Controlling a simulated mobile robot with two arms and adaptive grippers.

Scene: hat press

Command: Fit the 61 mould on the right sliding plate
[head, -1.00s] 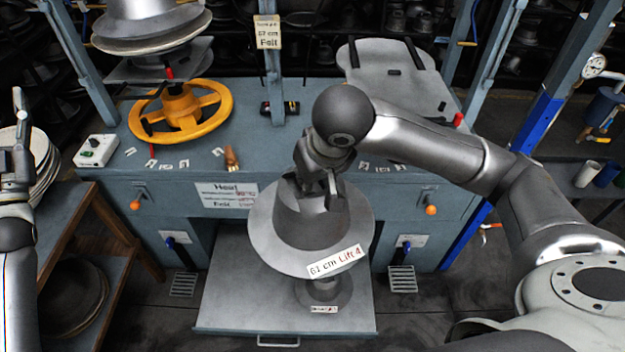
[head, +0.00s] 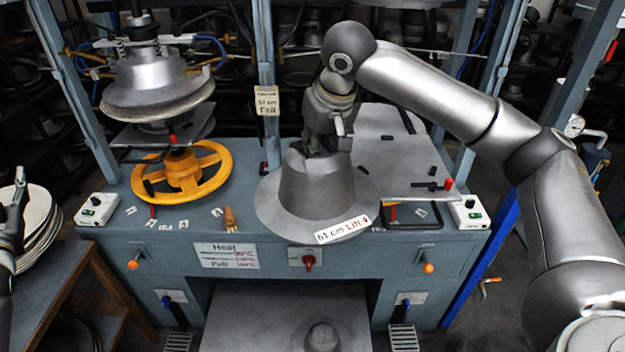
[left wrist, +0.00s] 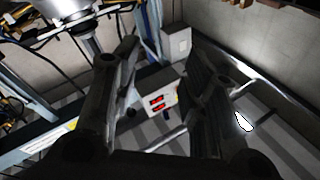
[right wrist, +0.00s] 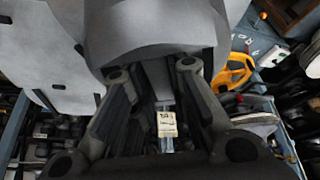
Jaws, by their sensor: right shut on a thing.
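The 61 mould (head: 308,192) is a grey metal hat shape with a wide brim and a tag reading "61 cm Lift 4". My right gripper (head: 323,150) is shut on it at the crown top and holds it upright, brim down, above the press table. In the right wrist view the mould's grey metal (right wrist: 155,25) fills the top, by the fingertips. The right sliding plate (head: 385,158) is the flat grey plate behind and right of the mould, which partly covers it. My left gripper (head: 18,195) is at the far left edge; in the left wrist view its fingers (left wrist: 162,62) stand apart, empty.
A yellow handwheel (head: 182,172) stands under the left press head (head: 155,85). A blue-grey post (head: 267,60) rises just left of the mould. A control box (head: 470,212) and black tray (head: 412,216) lie at the table's right front. A lower drawer plate (head: 285,310) sticks out in front.

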